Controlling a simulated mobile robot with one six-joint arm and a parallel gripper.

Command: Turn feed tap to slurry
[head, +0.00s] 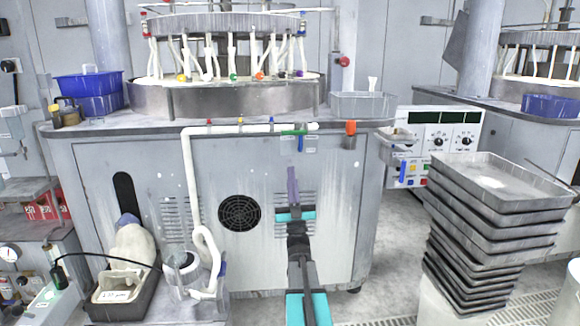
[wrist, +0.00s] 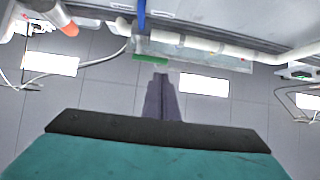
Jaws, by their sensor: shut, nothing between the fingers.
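A white feed pipe (head: 245,128) runs along the front edge of the grey polishing machine. At its right end are a flat green piece (head: 293,132) and a blue lever (head: 300,144) that hangs down; these look like the feed tap. In the wrist view the green piece (wrist: 150,58) lies just beyond my fingertips, and the blue lever (wrist: 141,14) is further off at the top. My gripper (head: 292,170) is shut and empty, pointing up below the tap, apart from it in the head view. It also shows in the wrist view (wrist: 161,78). The tap's markings are too small to read.
An orange-capped fitting (head: 350,128) sits right of the tap and a clear tray (head: 363,105) is above it. A stack of grey trays (head: 490,215) stands at the right. A control panel (head: 440,135) is behind.

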